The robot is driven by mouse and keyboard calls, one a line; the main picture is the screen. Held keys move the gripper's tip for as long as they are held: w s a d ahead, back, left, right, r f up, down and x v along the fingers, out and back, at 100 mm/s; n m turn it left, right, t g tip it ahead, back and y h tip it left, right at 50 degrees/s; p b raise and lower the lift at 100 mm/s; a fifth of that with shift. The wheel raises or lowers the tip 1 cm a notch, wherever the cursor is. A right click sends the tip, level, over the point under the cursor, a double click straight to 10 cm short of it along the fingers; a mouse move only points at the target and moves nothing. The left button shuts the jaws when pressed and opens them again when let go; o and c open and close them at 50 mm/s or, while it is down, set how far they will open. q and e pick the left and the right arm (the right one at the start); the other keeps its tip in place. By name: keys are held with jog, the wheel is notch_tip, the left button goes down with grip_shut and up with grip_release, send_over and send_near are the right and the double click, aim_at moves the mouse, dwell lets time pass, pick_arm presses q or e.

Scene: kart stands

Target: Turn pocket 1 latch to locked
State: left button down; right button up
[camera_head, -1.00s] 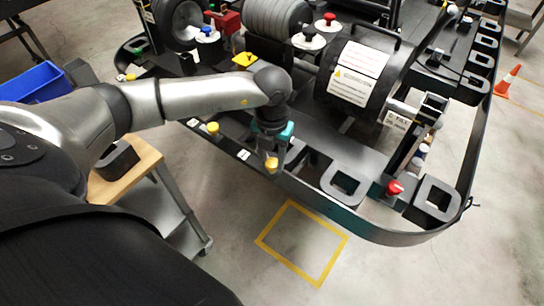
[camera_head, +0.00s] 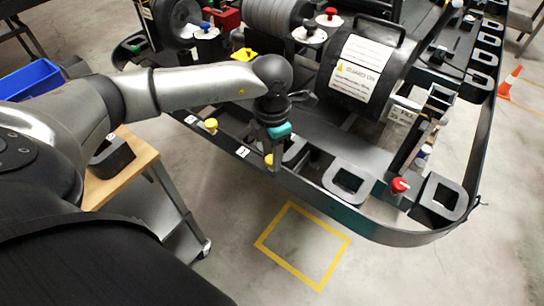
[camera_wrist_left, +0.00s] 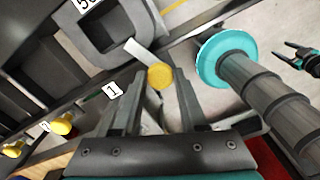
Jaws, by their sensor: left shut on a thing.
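The pocket 1 latch shows in the left wrist view as a round yellow knob (camera_wrist_left: 160,77) between my left fingertips, with a pale bar running from it to the upper left. A white label "1" (camera_wrist_left: 112,90) sits left of it. In the head view, the yellow knob (camera_head: 269,159) is partly hidden by my left gripper (camera_head: 272,152), at the near edge of the black kart stand (camera_head: 330,209). The left gripper points down and is shut on the knob. Whether the latch is locked cannot be told. My right gripper is not identifiable in these views.
Another yellow knob (camera_head: 211,125) sits left along the same edge, and a red knob (camera_head: 399,185) sits to the right. A black drum (camera_head: 352,72) stands behind my wrist. A wooden-topped stand (camera_head: 126,170) is at left. The yellow-outlined floor square (camera_head: 302,246) is clear.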

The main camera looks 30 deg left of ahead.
pick_arm(q)
jog(key=shift+m+b, duration=0.9)
jog(key=shift+m, duration=1.2)
jog(key=shift+c, duration=2.2)
grip_release()
notch_tip(320, 180, up, 15)
jog(key=p, duration=0.1)
jog(key=shift+r, duration=0.2)
